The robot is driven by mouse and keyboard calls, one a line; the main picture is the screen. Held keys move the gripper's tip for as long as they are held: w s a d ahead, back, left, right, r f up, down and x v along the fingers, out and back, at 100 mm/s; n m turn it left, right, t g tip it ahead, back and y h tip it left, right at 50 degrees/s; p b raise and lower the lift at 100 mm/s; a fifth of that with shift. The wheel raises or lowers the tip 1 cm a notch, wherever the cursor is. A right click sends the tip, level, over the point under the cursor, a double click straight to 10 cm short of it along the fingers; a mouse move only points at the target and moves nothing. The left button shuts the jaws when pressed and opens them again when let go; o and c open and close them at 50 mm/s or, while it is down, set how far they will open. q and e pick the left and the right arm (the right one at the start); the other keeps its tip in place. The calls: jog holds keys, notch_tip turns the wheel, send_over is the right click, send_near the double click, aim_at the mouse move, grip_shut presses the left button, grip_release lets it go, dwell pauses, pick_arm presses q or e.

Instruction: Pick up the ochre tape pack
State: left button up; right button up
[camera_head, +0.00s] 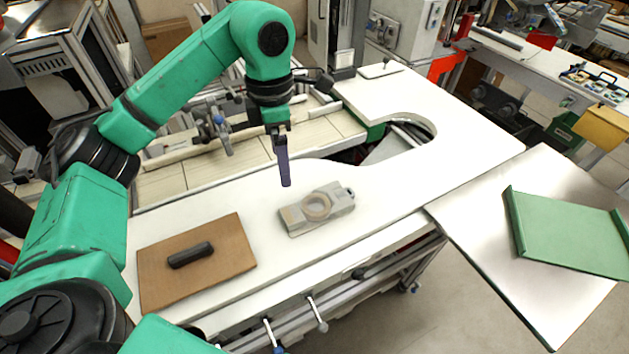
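A grey holder (343,199) lies on the white table right of its middle, with a dull tan-beige ring (317,206) flat on it. The ring is the only reel-like thing I see; its colour is more beige-grey than clear ochre. My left gripper (286,184) hangs from the green arm, pointing down, above and a little behind the holder's left end, apart from the ring. Its fingers show edge-on as one dark purple strip, so the gap between them is hidden. My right gripper is not in view.
A brown board (222,267) with a black bar (191,254) on it lies at the table's left. A green tray (570,235) rests on the metal side table (473,207) at right.

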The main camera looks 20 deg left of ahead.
pick_arm(q)
jog(key=b, duration=0.2)
send_over(289, 213)
notch_tip(289, 213, down, 6)
jog(key=shift+s+a+f, duration=0.15)
jog(key=shift+f, duration=0.1)
jog(key=shift+w+a+f, duration=0.1)
jog(key=shift+w+f, duration=0.1)
jog(key=shift+f, duration=0.4)
jog(key=shift+w+a+f, duration=0.1)
jog(key=shift+w+f, duration=0.05)
jog(key=shift+f, duration=0.4)
jog(key=f+p, duration=0.3)
jog(key=f, duration=0.1)
jog(key=shift+s+d, duration=0.25)
jog(key=shift+d, duration=0.15)
jog(key=shift+f, duration=0.5)
jog(key=shift+w, duration=0.1)
jog(key=c, duration=1.4)
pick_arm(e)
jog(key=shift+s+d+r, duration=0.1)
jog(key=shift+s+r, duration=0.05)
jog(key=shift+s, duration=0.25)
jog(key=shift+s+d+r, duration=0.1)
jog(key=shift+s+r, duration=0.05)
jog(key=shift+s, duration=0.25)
